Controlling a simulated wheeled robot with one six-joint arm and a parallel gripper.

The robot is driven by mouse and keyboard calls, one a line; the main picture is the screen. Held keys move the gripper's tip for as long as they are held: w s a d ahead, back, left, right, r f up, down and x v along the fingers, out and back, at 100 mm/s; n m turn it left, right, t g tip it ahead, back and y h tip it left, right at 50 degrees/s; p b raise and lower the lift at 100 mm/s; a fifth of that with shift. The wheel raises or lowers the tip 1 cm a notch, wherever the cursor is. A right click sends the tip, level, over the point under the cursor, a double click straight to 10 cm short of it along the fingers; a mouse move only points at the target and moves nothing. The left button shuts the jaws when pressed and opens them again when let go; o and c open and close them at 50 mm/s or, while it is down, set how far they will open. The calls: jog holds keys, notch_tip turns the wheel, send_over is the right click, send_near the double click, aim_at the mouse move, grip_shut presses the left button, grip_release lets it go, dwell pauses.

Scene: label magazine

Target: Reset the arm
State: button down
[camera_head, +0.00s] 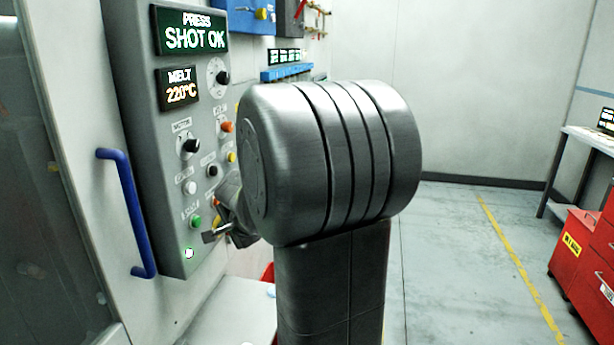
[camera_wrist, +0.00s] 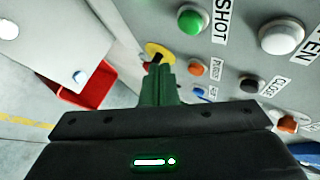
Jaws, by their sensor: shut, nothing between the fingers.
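My gripper (camera_wrist: 158,72) is shut and empty in the wrist view, its fingers pressed together and tinted green. Its tips are near a yellow round fitting (camera_wrist: 160,52) on the grey control panel; I cannot tell whether they touch it. A green button (camera_wrist: 190,20) marked SHOT and a white button (camera_wrist: 280,37) are beyond the fingers to the right. In the head view my gripper (camera_head: 210,236) is close to the lower right part of the control panel (camera_head: 150,130). My large arm joint hides much of the forearm there.
The panel displays read "SHOT OK" (camera_head: 193,39) and "220°C" (camera_head: 181,93). A blue door handle (camera_head: 130,212) stands out at left. A red bin (camera_wrist: 88,88) is below the panel. Red drawers (camera_head: 585,255) and a table (camera_head: 590,138) stand at right. The floor between is open.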

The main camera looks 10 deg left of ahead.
jog(key=d+b, duration=0.1)
jog(key=d, duration=0.1)
jog(key=d+b, duration=0.1)
jog(key=d, duration=0.2)
jog(key=shift+s+b, duration=0.2)
jog(key=shift+b, duration=0.2)
